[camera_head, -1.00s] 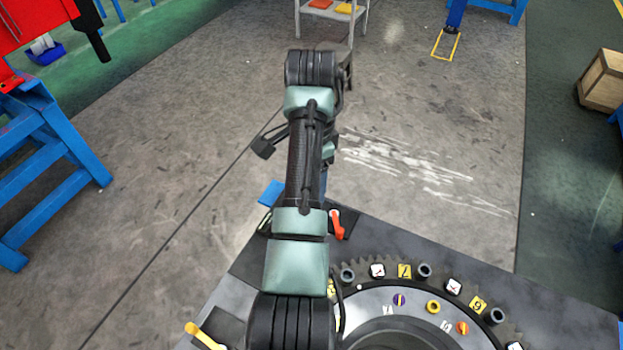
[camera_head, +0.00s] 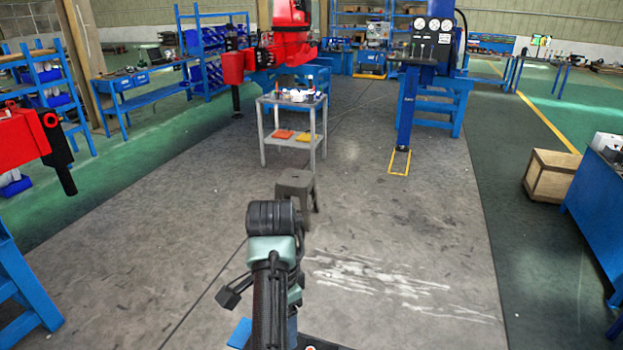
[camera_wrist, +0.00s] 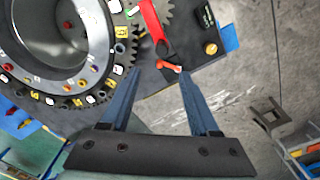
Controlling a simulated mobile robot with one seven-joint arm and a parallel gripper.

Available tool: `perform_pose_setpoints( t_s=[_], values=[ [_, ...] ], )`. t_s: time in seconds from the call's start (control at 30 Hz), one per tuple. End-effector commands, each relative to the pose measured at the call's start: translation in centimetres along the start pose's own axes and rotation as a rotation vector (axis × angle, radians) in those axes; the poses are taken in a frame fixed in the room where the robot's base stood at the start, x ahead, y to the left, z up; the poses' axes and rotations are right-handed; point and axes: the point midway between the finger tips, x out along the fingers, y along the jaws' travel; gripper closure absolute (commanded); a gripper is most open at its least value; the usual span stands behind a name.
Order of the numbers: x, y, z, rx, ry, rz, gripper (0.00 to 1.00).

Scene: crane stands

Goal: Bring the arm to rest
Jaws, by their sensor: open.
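My gripper (camera_wrist: 160,78) is open in the wrist view, its two blue fingers apart with nothing held between them. Beyond the fingertips are the dark top of a platform and an orange-red lever (camera_wrist: 168,66). In the head view my arm rises from the bottom centre with its bent joint uppermost; the gripper's fingers cannot be made out there.
A toothed ring (camera_wrist: 122,48) with small coloured parts lies close to the gripper's left. A grey stool (camera_head: 297,184) and a grey cart (camera_head: 268,138) stand ahead. A wooden crate (camera_head: 552,176) is at right. Open concrete floor (camera_head: 400,235) lies between.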

Motion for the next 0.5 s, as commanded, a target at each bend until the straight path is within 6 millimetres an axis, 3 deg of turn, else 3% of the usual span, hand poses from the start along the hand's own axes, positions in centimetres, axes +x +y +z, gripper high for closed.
perform_pose_setpoints(
  t_s=[0.13,0.23,0.37,0.5],
  values=[
    [-1.4,-2.2,-2.6,-0.072,0.126,-0.186,0.38],
    [-4.6,-4.3,-5.4,-0.164,0.301,-0.388,0.38],
    [-11.3,-5.5,-8.2,-0.289,0.599,-0.636,0.38],
    [-20.4,-4.0,-9.1,-0.398,0.971,-0.845,0.38]
  ],
)
